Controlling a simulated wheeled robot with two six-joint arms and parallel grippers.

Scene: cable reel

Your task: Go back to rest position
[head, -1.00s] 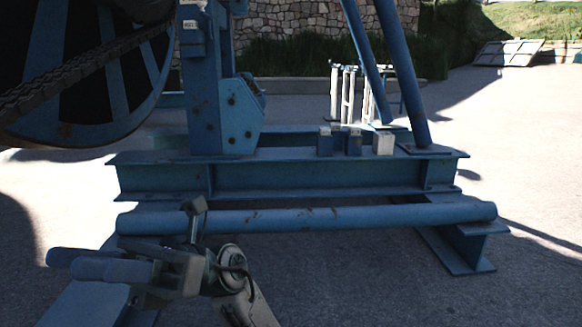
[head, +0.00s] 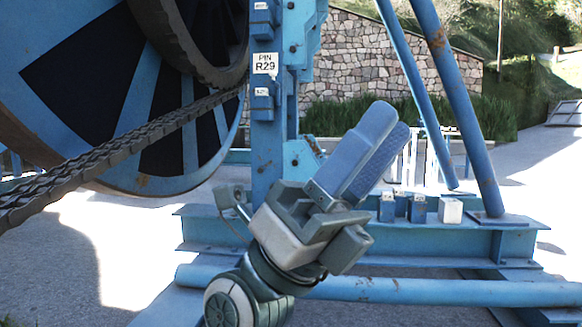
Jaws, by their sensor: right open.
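My right gripper (head: 389,124) is in the middle of the head view, with its two blue-padded fingers tilted up and to the right. It is open, with nothing between its fingers. Its grey wrist comes up from the bottom edge, in front of the blue frame. My left gripper is not in view. The large blue and black cable reel (head: 60,75) fills the upper left.
A dark chain (head: 120,152) crosses in front of the reel. A blue post (head: 267,140) carries a "PIN R29" label. Several small blue blocks (head: 417,208) and a whitish block (head: 450,210) stand on the blue beam (head: 460,240). A long blue tube (head: 440,291) lies in front.

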